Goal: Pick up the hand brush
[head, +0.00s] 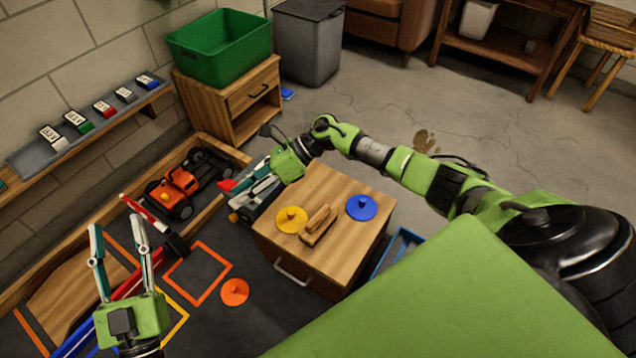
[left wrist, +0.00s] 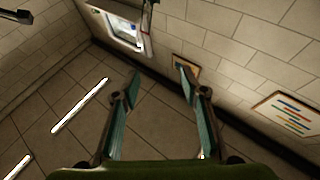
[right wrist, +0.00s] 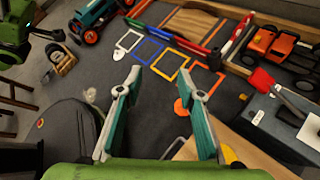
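A small tan wooden piece with a raised grip (head: 318,225), apparently the hand brush, lies on the wooden cabinet top (head: 340,195). It is between a yellow disc (head: 291,219) and a blue disc (head: 361,207). The right wrist view shows this gripper (right wrist: 160,74) open and empty; the brush is not visible there. My left gripper (head: 117,228) is open and empty over the floor mat at the left. It also shows open in the left wrist view (left wrist: 158,72).
An orange racecar (head: 175,188) sits in a wood-edged area by the wall. A green bin (head: 220,45) stands on a drawer unit behind. An orange disc (head: 235,292) lies on the mat.

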